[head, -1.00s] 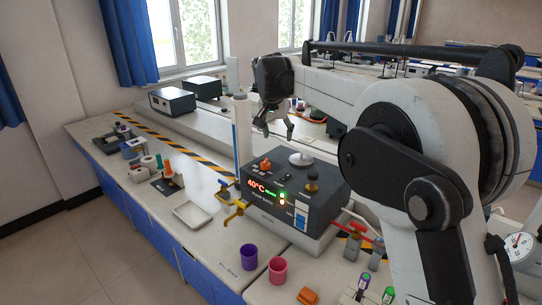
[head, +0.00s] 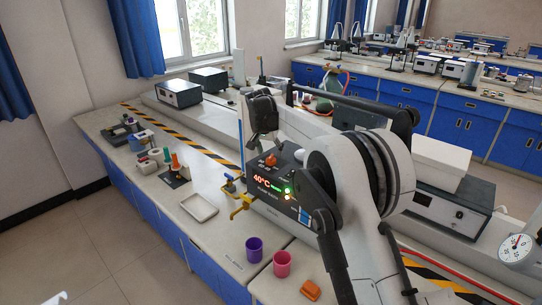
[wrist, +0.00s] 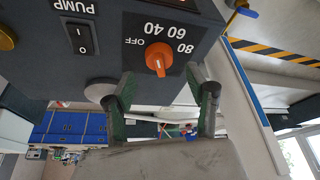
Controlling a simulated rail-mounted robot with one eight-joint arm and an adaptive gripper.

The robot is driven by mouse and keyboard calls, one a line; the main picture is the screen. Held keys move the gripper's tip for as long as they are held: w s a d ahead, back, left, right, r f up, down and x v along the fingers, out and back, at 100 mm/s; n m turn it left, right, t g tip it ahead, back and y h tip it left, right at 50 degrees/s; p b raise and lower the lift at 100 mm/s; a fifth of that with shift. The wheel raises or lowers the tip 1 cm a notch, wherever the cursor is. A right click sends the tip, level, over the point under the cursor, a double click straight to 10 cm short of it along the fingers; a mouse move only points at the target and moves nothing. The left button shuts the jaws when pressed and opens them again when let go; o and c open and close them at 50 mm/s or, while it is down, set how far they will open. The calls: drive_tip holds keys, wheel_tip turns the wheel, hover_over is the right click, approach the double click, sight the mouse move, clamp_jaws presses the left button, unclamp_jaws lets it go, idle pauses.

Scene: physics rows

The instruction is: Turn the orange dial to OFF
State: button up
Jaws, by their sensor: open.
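The orange dial (head: 268,160) is on top of the dark water bath box (head: 262,197), whose front display reads 40°C. In the wrist view, the dial (wrist: 158,57) appears upside down beside the labels OFF, 40, 60 and 80. I cannot tell for certain which label it points at. My gripper (wrist: 165,88) is open and empty, its two fingers apart on either side of the dial's line. The dial lies just beyond the fingertips, with no visible contact. In the head view, my gripper (head: 258,138) is above the dial, and my arm hides the box's right part.
A PUMP rocker switch (wrist: 82,38) and a pale round knob (wrist: 101,90) sit near the dial. A yellow tap (head: 238,207) is at the box's left. A purple cup (head: 254,250) and a pink cup (head: 282,263) stand in front. A white tray (head: 199,207) lies left.

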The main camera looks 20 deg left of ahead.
sight(271, 156)
drive_tip(key=shift+x, duration=2)
drive_tip(key=c, duration=1.1)
